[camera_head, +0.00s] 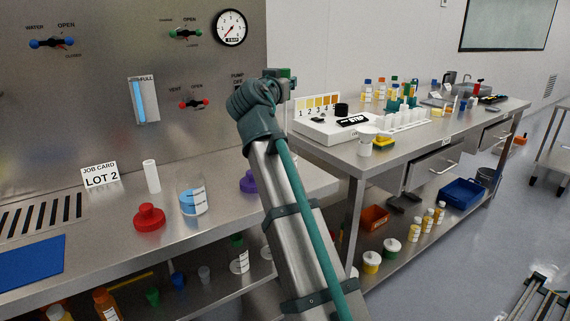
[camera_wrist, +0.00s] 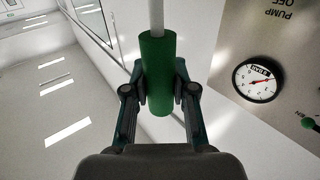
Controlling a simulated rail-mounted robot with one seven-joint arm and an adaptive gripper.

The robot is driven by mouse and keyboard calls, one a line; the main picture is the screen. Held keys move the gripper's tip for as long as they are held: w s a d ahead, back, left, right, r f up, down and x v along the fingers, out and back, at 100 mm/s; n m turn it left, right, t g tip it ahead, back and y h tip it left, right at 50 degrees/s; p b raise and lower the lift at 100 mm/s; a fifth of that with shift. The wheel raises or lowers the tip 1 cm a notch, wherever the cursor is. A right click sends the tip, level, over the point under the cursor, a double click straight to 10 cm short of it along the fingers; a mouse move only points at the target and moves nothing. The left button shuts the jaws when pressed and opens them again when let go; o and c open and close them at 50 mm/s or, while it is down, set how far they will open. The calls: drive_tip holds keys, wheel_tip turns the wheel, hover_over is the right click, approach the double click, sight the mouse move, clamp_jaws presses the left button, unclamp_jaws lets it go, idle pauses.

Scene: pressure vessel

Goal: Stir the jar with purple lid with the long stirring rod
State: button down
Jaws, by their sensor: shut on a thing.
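My gripper (camera_wrist: 160,95) is shut on the green handle (camera_wrist: 158,75) of the stirring rod. In the wrist view the pale rod shaft (camera_wrist: 156,14) runs out of the handle past the top edge. In the head view my gripper (camera_head: 284,78) is raised above the counter, well away from the jars. A purple lid (camera_head: 248,182) is on the steel counter, partly hidden by my arm; I cannot tell whether a jar is under it. Left of it stands a clear jar (camera_head: 193,200) with blue liquid and no lid visible on it.
A red lid-like piece (camera_head: 149,217), a white cylinder (camera_head: 152,176) and a job card (camera_head: 100,176) are on the counter. The wall panel carries valves and a gauge (camera_head: 230,27). A side table (camera_head: 400,160) with a white instrument stands to the right.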

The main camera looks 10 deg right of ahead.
drive_tip(key=shift+r+p, duration=1.55)
drive_tip(key=shift+r, duration=2.2)
